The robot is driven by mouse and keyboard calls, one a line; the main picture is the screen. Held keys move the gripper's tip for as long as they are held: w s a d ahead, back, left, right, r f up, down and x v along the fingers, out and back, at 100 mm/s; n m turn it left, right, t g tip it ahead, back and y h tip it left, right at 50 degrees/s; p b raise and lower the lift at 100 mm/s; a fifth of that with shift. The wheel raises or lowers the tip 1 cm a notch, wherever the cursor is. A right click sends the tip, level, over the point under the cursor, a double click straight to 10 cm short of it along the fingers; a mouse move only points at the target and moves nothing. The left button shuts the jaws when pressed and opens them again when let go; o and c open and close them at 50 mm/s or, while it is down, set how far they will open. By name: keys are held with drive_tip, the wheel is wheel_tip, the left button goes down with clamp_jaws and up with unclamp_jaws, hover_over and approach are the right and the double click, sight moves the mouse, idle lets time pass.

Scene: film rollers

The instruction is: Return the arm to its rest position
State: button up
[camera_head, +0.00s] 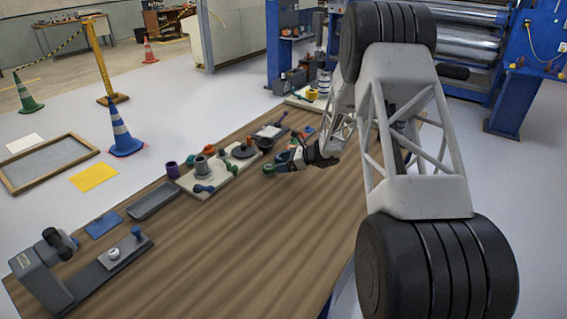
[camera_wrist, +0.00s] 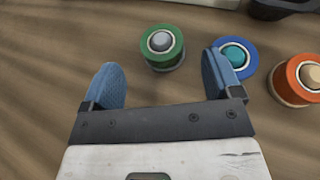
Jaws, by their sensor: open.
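My gripper (camera_head: 290,162) is low over the wooden table (camera_head: 240,245), near its far middle part. In the wrist view my gripper (camera_wrist: 165,75) has its two blue fingertips wide apart with nothing between them. A green roller (camera_wrist: 163,46) with a pale centre stands just beyond the gap between the fingers. A blue roller (camera_wrist: 236,57) is close by the right finger, which partly covers it. My arm reaches across the right half of the head view.
A pale board (camera_head: 218,170) with several small parts sits along the table's far edge. A purple cup (camera_head: 172,170), a grey tray (camera_head: 153,202) and a grey device (camera_head: 45,275) stand to the left. The table's front middle is clear. Blue machinery (camera_head: 515,100) stands behind on the right.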

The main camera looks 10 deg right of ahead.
drive_tip(key=shift+r, duration=0.1)
drive_tip(key=s+a+r+n+g+h, duration=0.25)
drive_tip(key=s+r+n, duration=0.35)
drive_tip(key=s+r, duration=0.6)
drive_tip(key=s+a+r+n+g+h, duration=0.25)
drive_tip(key=s+r+n, duration=0.25)
drive_tip(key=s+r, duration=0.7)
drive_tip(key=s+d+r+n+t+h, duration=0.1)
drive_tip(key=s+n+h, duration=0.3)
drive_tip(key=s, duration=1.4)
drive_tip(key=s+d+r+n+t+h, duration=0.1)
drive_tip(key=s+n, duration=0.6)
drive_tip(key=s, duration=1)
drive_tip(key=d+r+h, duration=0.1)
drive_tip(key=d+h, duration=0.1)
drive_tip(key=shift+s+d+r+t+h, duration=0.2)
drive_tip(key=shift+s+t+h, duration=0.1)
drive_tip(key=shift+s+h, duration=0.1)
